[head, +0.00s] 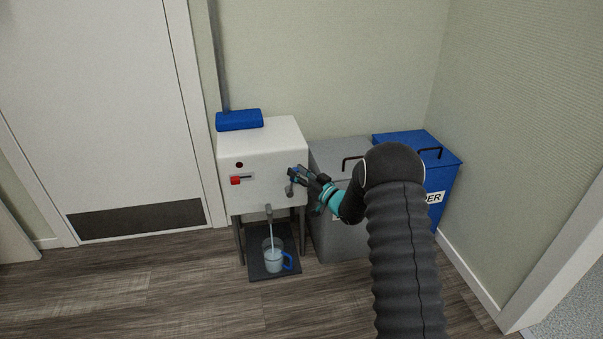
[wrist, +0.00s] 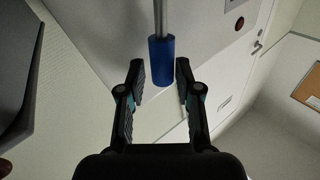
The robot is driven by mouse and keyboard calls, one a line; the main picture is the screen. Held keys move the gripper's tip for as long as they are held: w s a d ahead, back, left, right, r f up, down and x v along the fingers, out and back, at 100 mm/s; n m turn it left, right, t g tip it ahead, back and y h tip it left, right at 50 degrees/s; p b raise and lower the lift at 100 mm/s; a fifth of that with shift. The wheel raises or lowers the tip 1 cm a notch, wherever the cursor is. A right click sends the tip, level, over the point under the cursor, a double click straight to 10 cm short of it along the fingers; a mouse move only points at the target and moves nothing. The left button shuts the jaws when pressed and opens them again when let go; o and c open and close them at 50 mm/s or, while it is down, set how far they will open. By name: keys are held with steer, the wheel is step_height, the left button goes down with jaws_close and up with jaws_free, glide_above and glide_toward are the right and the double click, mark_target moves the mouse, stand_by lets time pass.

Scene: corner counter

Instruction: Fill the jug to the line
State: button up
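The clear jug (head: 273,262) with a blue handle stands upright on a dark tray (head: 262,275) under the spout (head: 268,211) of a white dispenser (head: 262,150). A thin pale stream runs from the spout into the jug. There is water in its lower part; the fill line is too small to make out. My gripper (head: 297,177) is at the right of the dispenser's front, by its lever (head: 289,189). In the wrist view the blue lever grip (wrist: 161,60) is between my open fingers, with narrow gaps at both sides.
The dispenser front has a red switch (head: 236,181) and a dark red round spot (head: 239,165). A grey bin (head: 335,155) and a blue bin (head: 440,170) stand close at the right. Floor is free in front.

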steer(key=v, duration=1.1)
steer(key=shift+s+d, duration=0.25)
steer(key=shift+s, duration=0.05)
